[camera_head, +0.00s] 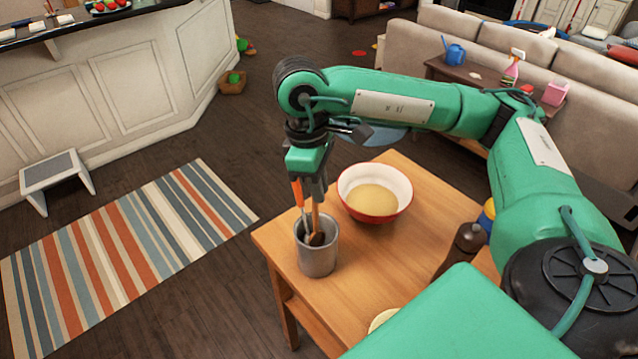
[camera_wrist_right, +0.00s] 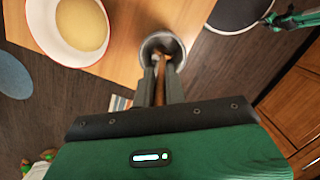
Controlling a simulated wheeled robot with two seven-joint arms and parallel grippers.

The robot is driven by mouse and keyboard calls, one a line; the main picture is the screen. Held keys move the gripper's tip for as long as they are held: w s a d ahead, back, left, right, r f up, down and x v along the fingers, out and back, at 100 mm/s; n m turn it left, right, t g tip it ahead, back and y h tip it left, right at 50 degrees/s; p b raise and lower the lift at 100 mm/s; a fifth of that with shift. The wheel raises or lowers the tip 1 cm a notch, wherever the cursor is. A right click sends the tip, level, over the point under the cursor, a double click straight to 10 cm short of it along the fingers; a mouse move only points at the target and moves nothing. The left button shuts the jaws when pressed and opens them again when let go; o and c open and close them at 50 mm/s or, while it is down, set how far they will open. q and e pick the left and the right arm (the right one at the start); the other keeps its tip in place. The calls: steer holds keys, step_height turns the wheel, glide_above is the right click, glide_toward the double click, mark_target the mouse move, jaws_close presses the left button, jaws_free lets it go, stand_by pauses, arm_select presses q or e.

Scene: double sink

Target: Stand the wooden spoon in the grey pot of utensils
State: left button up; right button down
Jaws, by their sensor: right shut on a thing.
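The grey pot (camera_head: 318,262) stands upright on the left part of the wooden table, and its round rim shows in the right wrist view (camera_wrist_right: 181,46). My right gripper (camera_head: 312,192) points down right above the pot, shut on the wooden spoon (camera_head: 316,217). The spoon is near upright, its lower part within the outline of the pot's mouth; its lower end is hard to make out. In the wrist view the spoon (camera_wrist_right: 160,88) lies between the two fingers. An orange-handled utensil (camera_head: 298,192) rises from the pot beside the fingers. My left gripper is out of view.
A red-rimmed bowl (camera_head: 375,213) with tan contents stands just right of the pot. A dark brown bottle (camera_head: 461,249) stands farther right, with a blue and yellow thing (camera_head: 488,214) behind it. The wooden table (camera_head: 270,243) has bare room in front of the bowl.

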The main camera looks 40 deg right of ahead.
steer(key=c, duration=1.4)
jaws_free()
steer(key=shift+r, duration=0.1)
steer(key=r, duration=0.4)
steer(key=w+a+r, duration=0.1)
steer(key=r, duration=0.8)
steer(key=shift+w+a+r, duration=0.15)
steer(key=shift+w+r, duration=0.1)
steer(key=shift+w, duration=0.1)
